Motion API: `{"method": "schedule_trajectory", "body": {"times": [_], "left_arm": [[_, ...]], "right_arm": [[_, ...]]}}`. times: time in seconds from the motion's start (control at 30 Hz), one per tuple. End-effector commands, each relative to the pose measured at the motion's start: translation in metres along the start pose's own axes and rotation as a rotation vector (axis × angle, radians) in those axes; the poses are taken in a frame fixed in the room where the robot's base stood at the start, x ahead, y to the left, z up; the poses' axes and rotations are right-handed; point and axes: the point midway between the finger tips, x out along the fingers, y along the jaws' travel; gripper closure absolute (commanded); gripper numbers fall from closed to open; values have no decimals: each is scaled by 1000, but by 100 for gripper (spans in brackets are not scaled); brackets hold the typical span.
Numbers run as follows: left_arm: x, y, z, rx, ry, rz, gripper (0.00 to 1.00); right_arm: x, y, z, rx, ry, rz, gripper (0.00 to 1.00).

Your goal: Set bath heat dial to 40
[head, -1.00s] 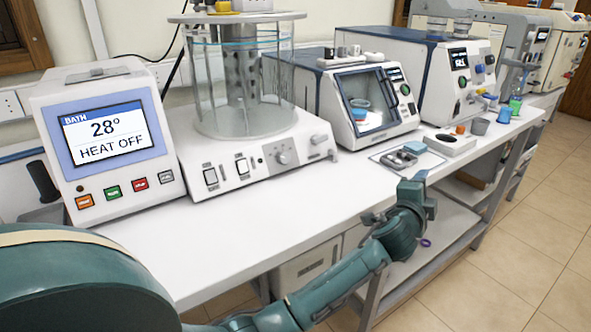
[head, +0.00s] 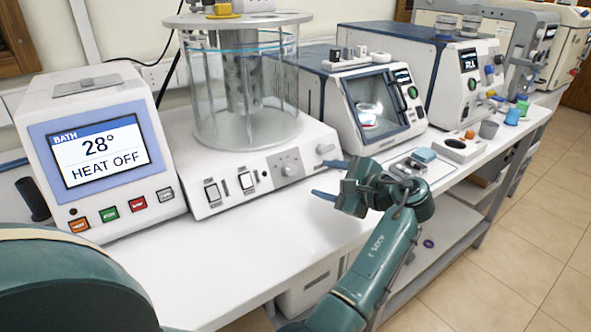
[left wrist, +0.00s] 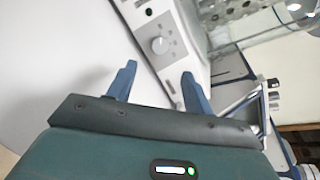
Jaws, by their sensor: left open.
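The bath heat dial (head: 290,165) is a round grey knob on the sloped front panel of the white bath base (head: 235,175). It also shows in the left wrist view (left wrist: 160,45), beyond the fingertips. My left gripper (head: 325,179) is open and empty, to the right of the dial and apart from it, with its blue fingers pointing left. In the left wrist view the two blue fingers (left wrist: 158,72) are spread with the dial ahead between them. The bath display (head: 97,154) reads 28° and HEAT OFF. My right gripper is not in view.
A glass bath vessel (head: 245,100) stands on the base. The bench (head: 240,255) is clear in front. A white tester (head: 375,105) stands to the right.

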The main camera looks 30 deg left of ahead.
Motion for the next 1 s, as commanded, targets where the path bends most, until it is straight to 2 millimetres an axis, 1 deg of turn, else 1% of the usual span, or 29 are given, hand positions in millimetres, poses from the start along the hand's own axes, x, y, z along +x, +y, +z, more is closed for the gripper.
{"method": "schedule_trajectory", "body": {"times": [0.03, 0.2, 0.3, 0.43, 0.6, 0.9, 1.0], "left_arm": [[12, 0, 1, 0, -4, 2, 49], [49, 0, 1, -1, -2, 1, 49], [67, 0, 1, -1, -2, 0, 49], [85, 0, 0, 0, -1, 0, 49], [97, 0, 0, -3, 1, -1, 49], [99, 0, 0, -3, 2, -1, 49], [99, 0, 0, -3, 2, -1, 57]], "right_arm": [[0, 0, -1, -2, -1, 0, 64], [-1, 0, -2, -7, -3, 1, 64], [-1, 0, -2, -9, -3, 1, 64], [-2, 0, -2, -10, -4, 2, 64], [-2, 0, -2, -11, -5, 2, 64], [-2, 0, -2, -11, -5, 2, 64], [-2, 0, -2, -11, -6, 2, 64]]}}
